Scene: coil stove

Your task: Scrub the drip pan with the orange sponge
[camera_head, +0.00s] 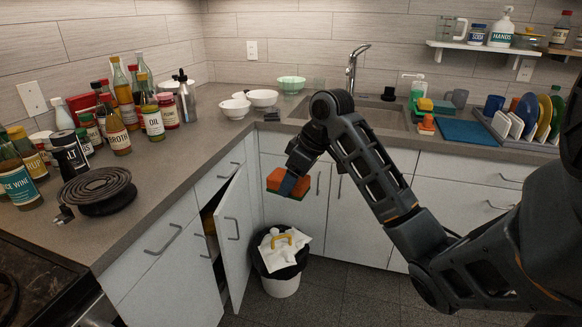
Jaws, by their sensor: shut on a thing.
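My gripper (289,182) is shut on an orange sponge (278,181) with a green underside. It holds the sponge in the air in front of the corner cabinets, above the waste bin. The stove (45,272) is cut off at the lower left. A dark round opening (6,298) at its left edge may be the drip pan, but it is too dark and cropped to tell. A black coil burner (100,190) lies on the left counter behind the stove, well left of my gripper.
A cabinet door (233,238) stands open between my gripper and the left counter. A bin (281,287) stands below. Several bottles (120,137) crowd the left counter. Bowls (262,98) stand in the corner. Other sponges (427,104) and a dish rack are near the sink.

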